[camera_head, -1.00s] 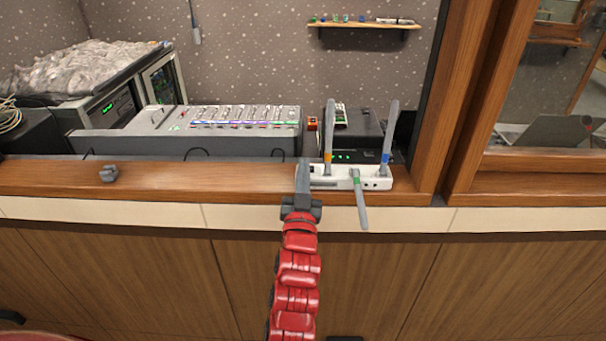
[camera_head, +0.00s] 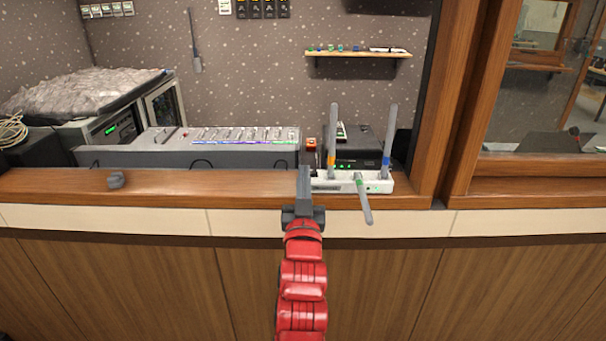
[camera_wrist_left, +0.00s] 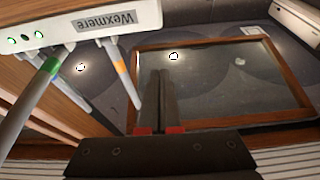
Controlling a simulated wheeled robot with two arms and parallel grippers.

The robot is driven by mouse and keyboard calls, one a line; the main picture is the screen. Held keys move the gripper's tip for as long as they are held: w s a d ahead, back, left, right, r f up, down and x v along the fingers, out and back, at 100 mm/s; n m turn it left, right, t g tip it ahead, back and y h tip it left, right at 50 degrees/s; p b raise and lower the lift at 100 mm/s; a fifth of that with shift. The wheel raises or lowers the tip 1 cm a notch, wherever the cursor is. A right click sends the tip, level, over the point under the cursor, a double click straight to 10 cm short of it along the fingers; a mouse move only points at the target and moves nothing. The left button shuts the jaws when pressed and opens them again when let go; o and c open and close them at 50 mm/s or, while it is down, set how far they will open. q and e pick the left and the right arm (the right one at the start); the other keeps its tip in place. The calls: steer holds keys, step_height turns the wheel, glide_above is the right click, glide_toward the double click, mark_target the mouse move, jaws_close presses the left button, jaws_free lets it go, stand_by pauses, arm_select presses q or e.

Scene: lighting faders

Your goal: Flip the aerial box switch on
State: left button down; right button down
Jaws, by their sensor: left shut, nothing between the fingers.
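The aerial box (camera_head: 346,184) is a white box on the wooden sill. It has three grey aerials with orange, blue and green bands; the green-banded one leans down over the front. In the left wrist view the aerial box (camera_wrist_left: 80,20) is at upper left, with a name label and small green lights lit on its face. My left gripper (camera_head: 304,172) is shut and empty, its fingertips at the box's left end. In the left wrist view the gripper (camera_wrist_left: 160,78) points past the box. I cannot make out the switch; the fingers cover the box's left end.
A wooden window post (camera_head: 440,110) rises right of the box.

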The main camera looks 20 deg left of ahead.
arm_select(q)
steer(key=b+v, duration=0.1)
steer(key=v, duration=0.4)
steer(key=shift+s+d+f, duration=0.1)
steer(key=shift+d+f, duration=0.15)
steer(key=shift+f, duration=0.05)
